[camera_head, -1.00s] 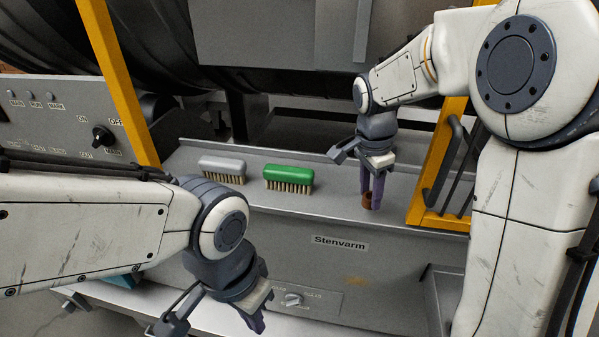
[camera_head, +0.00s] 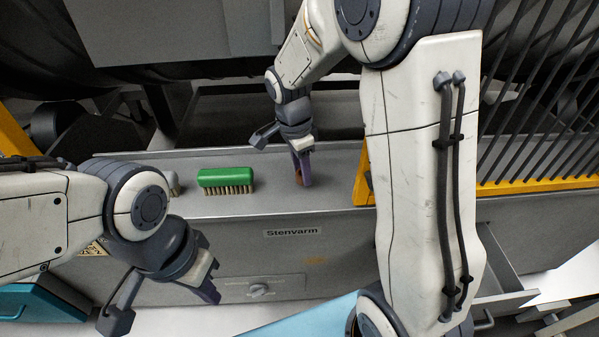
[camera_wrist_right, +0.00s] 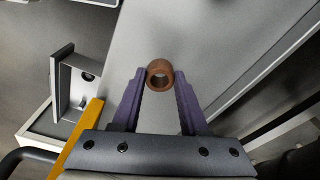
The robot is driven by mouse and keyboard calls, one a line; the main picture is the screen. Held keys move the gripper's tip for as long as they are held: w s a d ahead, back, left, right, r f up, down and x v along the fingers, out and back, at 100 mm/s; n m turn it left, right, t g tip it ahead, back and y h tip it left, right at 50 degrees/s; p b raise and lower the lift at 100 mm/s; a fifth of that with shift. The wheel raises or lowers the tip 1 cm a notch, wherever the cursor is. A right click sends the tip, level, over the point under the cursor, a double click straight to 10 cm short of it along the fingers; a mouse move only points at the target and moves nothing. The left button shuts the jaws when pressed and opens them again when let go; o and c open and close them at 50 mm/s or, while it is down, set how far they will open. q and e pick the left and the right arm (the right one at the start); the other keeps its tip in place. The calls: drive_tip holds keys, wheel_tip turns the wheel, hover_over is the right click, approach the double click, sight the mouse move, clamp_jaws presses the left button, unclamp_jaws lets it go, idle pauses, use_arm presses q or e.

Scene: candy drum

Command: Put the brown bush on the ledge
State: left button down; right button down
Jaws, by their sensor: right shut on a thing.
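The brown bush (camera_wrist_right: 159,87) is a short brown ring with a hole through it. In the right wrist view it sits between the purple fingertips of my right gripper (camera_wrist_right: 160,78), which is shut on it. In the head view my right gripper (camera_head: 302,180) points down over the grey ledge (camera_head: 262,207), right of the green brush, and mostly hides the bush. I cannot tell whether the bush touches the ledge. My left gripper (camera_head: 208,291) hangs in front of the machine, lower left; its finger gap is not clear.
A green brush (camera_head: 225,178) lies on the ledge. A grey brush (camera_head: 173,184) beside it is mostly hidden by my left arm. A yellow frame (camera_head: 362,183) stands right of my right gripper. The ledge between the green brush and my right gripper is clear.

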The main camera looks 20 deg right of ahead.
wheel_tip(320, 180, down, 2)
drive_tip(key=shift+f, duration=0.1)
drive_tip(key=shift+f, duration=0.15)
drive_tip(key=shift+c, duration=2.2)
unclamp_jaws()
